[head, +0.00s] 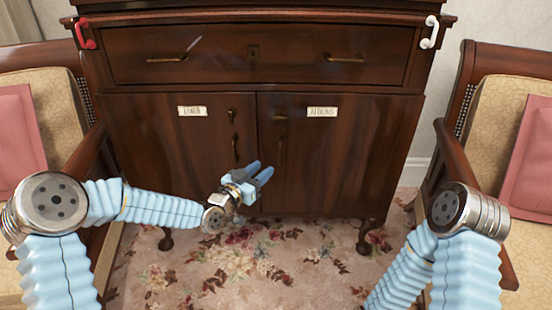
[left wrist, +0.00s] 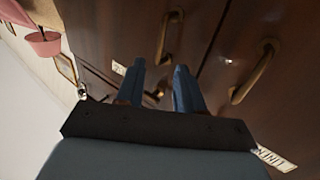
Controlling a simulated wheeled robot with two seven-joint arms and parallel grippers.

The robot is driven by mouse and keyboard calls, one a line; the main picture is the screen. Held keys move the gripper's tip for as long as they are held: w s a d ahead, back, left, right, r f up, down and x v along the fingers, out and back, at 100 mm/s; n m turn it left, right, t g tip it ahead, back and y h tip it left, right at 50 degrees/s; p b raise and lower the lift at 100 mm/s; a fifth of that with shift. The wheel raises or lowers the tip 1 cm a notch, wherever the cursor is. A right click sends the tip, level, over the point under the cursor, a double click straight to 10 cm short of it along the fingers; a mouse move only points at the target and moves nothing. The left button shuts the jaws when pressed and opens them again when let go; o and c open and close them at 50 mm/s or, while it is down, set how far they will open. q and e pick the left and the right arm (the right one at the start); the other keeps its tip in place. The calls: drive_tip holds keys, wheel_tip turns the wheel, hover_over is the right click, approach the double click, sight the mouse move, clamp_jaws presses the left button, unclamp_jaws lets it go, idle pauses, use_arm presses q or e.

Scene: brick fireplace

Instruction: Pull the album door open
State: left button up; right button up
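The album door (head: 350,160) is the right door of the dark wooden cabinet and is shut. Its cream label (head: 321,112) reads roughly "ALBUMS". Its upright brass handle (head: 280,150) is dim in the head view; the handle (left wrist: 168,38) shows more clearly in the left wrist view, beyond the fingertips. A small brass fitting (head: 280,117) sits above it. My left gripper (head: 260,170) is open and empty, in front of the doors near their middle seam and just below and left of that handle. Its blue fingers (left wrist: 160,66) are apart in the wrist view. My right gripper is out of view.
The left door (head: 170,150) has its own label and handle (head: 235,147) close by; that handle (left wrist: 252,78) is right in the wrist view. A drawer (head: 255,55) lies above. Armchairs stand on both sides. Floral carpet (head: 240,270) lies below.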

sight(276, 158)
use_arm(q)
drive_tip(key=x, duration=0.8)
clamp_jaws()
idle(1.2)
